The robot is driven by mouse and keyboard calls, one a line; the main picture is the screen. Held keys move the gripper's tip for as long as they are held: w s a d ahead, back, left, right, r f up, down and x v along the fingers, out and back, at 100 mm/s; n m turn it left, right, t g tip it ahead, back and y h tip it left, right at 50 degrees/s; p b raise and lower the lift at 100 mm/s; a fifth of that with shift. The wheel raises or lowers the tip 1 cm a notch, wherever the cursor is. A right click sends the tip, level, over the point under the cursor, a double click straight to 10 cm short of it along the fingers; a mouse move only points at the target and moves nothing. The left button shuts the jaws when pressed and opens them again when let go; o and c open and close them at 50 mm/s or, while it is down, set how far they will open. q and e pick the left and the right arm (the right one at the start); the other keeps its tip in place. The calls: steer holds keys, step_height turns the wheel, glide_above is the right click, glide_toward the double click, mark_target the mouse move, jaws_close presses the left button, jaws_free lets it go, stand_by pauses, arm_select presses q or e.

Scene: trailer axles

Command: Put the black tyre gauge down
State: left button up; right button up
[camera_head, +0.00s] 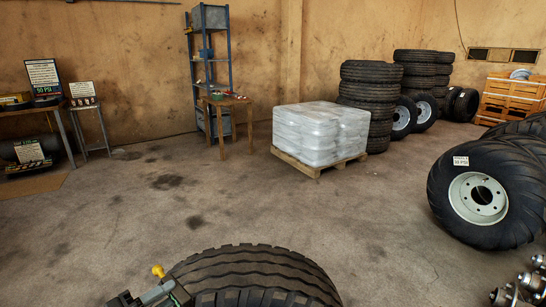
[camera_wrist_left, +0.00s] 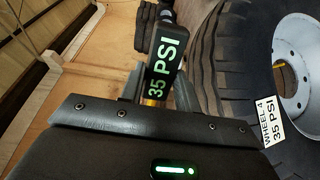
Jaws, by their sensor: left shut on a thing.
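The black tyre gauge (camera_wrist_left: 165,75) shows in the left wrist view, with "35 PSI" in green on its face and a yellow part near the jaws. My left gripper (camera_wrist_left: 155,95) is shut on it. In the head view the left gripper (camera_head: 160,294) is at the bottom edge, beside a large tyre (camera_head: 255,270), with a yellow knob (camera_head: 158,271) above it. Most of the gauge cannot be made out there. My right gripper is not in view.
A wheel with a "WHEEL 4 35 PSI" label (camera_wrist_left: 268,130) is close by in the wrist view. A table (camera_head: 60,107) and a small stand (camera_head: 88,108) are at left, a wooden table (camera_head: 228,101) at the back. A wrapped pallet (camera_head: 320,135) stands mid-floor. Open floor lies between.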

mark_target(175, 303)
arm_select(q)
steer(key=shift+s+d+r+n+t+y, duration=0.15)
steer(key=shift+n+t+y, duration=0.45)
steer(key=shift+n+y, duration=0.15)
steer(key=shift+s+d+n+t+y, duration=0.15)
steer(key=shift+s+n+t+y, duration=0.25)
steer(key=shift+y, duration=0.25)
steer(key=shift+s+d, duration=0.3)
steer(key=shift+s, duration=0.15)
steer(key=shift+s+d+f, duration=0.15)
steer(key=shift+s+f, duration=0.15)
steer(key=shift+f, duration=0.15)
steer(key=shift+y, duration=0.3)
